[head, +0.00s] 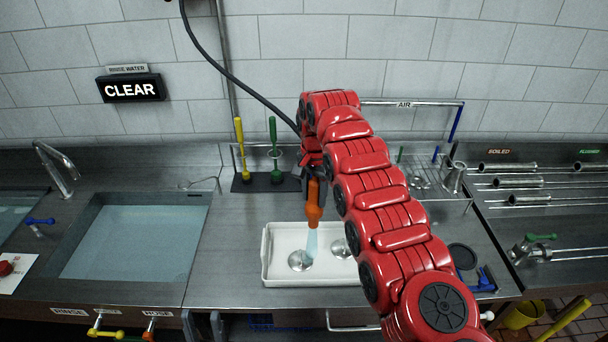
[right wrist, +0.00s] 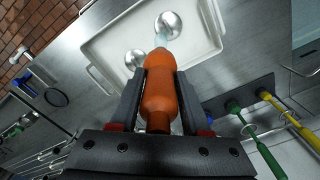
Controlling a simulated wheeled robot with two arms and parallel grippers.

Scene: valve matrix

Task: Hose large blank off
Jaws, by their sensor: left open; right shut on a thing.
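My right gripper (head: 314,182) is shut on the orange hose nozzle (head: 314,205), which points down over a white tray (head: 266,268). In the right wrist view the orange nozzle (right wrist: 160,95) sits between the two fingers. A pale blue water jet (head: 311,243) runs from its tip to the larger round metal blank (head: 299,261) in the tray. That blank also shows in the right wrist view (right wrist: 169,25). A smaller metal blank (right wrist: 134,59) lies beside it, partly hidden by my arm in the head view. My left gripper (head: 202,324) is open and empty at the counter's front edge.
A water-filled sink (head: 130,240) is left of the tray. Yellow (head: 241,150) and green (head: 274,150) brushes stand behind. A black hose (head: 235,75) hangs from above. Metal fittings lie on the right rack (head: 518,183). My red right arm covers the counter's middle right.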

